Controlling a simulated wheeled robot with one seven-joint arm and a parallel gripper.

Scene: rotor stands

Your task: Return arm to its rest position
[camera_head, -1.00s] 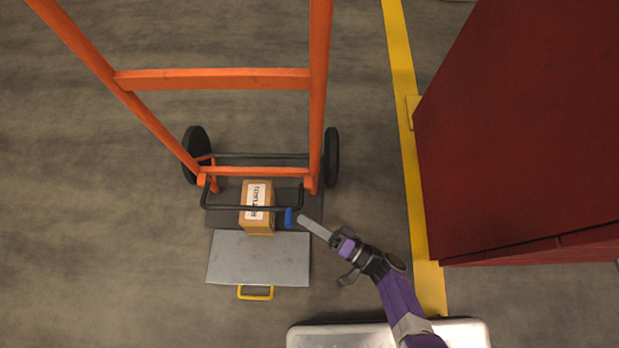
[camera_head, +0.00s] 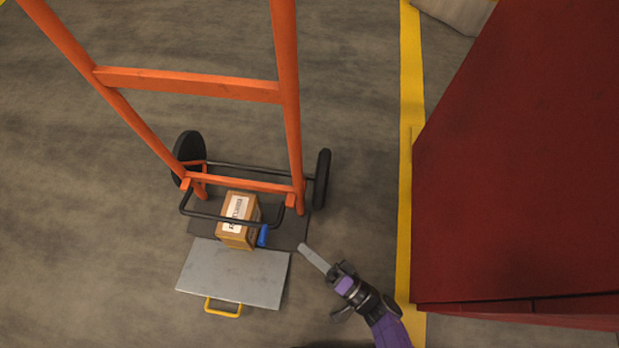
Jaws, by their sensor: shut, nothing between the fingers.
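My gripper (camera_head: 315,257) is at the end of my purple arm, low in the picture and right of centre. It shows as a narrow grey shape pointing up and to the left. It is shut with nothing in it, and floor shows around it. It is right of a small blue object (camera_head: 263,236) and apart from it. The blue object is at the right side of a brown cardboard box (camera_head: 238,220) with a white label. I cannot tell whether the two touch. The rest of my arm is cut off by the bottom edge.
The box is at the dark toe plate (camera_head: 290,228) of an orange hand truck (camera_head: 190,84) with black wheels. A grey plate (camera_head: 235,274) with a yellow handle (camera_head: 223,308) lies in front. A large red block (camera_head: 520,170) stands at right beside a yellow floor line (camera_head: 411,80).

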